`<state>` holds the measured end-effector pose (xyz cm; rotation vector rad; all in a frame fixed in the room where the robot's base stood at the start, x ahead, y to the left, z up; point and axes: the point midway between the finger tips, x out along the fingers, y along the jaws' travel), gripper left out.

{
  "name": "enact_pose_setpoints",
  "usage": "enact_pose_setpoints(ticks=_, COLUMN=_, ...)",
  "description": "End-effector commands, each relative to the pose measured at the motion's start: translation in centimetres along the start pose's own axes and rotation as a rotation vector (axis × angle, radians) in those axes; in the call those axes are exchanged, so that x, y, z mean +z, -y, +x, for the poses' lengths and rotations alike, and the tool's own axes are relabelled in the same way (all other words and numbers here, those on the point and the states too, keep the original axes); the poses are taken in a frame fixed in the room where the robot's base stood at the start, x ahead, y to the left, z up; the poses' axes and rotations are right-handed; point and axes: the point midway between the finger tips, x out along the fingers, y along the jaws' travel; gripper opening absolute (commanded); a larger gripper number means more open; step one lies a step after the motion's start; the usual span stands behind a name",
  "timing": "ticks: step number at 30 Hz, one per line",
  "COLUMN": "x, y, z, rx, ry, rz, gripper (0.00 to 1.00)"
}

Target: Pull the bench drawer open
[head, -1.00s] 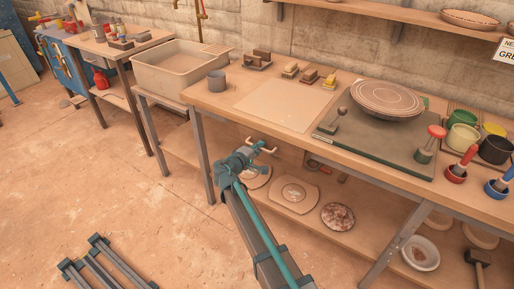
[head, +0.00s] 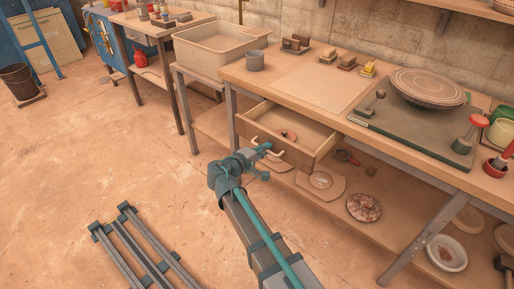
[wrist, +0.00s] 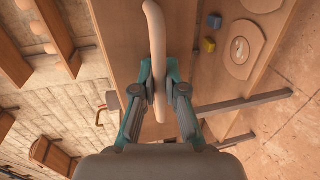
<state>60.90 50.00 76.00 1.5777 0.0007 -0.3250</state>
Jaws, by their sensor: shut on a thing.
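The bench drawer (head: 310,128) is a wooden box that sticks out from under the workbench top in the head view, and its inside shows. Its pale bar handle (head: 277,154) is on the front panel. My gripper (head: 262,160) is at this handle. In the wrist view my gripper's two fingers (wrist: 159,92) are closed around the pale curved handle (wrist: 154,35), with one finger on each side. The wooden drawer front (wrist: 120,35) lies behind it.
A small reddish item (head: 288,134) lies in the drawer. The workbench (head: 320,88) has a grey cup (head: 255,61) and a turntable (head: 428,86). Its lower shelf (head: 370,180) carries plates. A metal frame (head: 140,235) lies on the floor; floor to its left is clear.

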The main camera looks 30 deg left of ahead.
Motion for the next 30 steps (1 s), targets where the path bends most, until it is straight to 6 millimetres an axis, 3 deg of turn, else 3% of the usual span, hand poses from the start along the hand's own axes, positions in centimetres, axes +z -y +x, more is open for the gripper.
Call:
enact_pose_setpoints(ticks=11, x=0.1, y=0.0, z=0.0, rx=0.0, ry=0.003, rz=0.001, gripper=0.0)
enact_pose_setpoints(ticks=12, x=0.1, y=0.0, z=0.0, rx=0.0, ry=0.003, rz=0.001, gripper=0.12)
enact_pose_setpoints(ticks=14, x=0.1, y=0.0, z=0.0, rx=0.0, ry=0.003, rz=0.001, gripper=0.22)
enact_pose_setpoints(ticks=24, x=0.2, y=0.0, z=-0.1, rx=0.0, ry=0.003, rz=0.001, gripper=0.22)
enact_pose_setpoints(ticks=30, x=0.1, y=0.0, z=-2.0, rx=0.0, ry=0.0, rz=0.001, gripper=0.22)
